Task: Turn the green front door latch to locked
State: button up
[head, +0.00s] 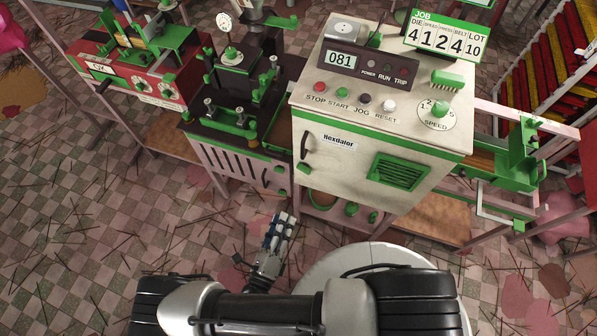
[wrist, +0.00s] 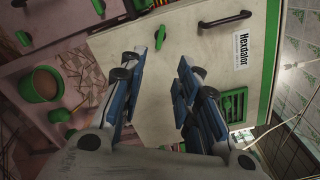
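The pale control cabinet's front door (head: 345,165) carries a dark handle (head: 306,145) at its left side. The small green latch (head: 303,168) sits just below the handle; in the wrist view the latch (wrist: 194,45) shows beside the handle (wrist: 225,20). My gripper (head: 284,218) is low in front of the machines, below the latch in the head view. In the wrist view my gripper (wrist: 172,58) has its blue fingers spread, with nothing between them. The latch appears just beyond the fingertips, untouched.
A green vent (head: 398,171) and a Hexdalor label (head: 338,141) are on the door. Buttons and a speed dial (head: 438,109) are on top. Tiled floor (head: 110,215) with scattered sticks is in front.

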aim_at(304, 169)
jog(key=b+x, duration=0.1)
jog(key=x, duration=1.5)
jog(key=shift+b, duration=0.3)
jog(key=shift+w, duration=0.15)
grip_shut()
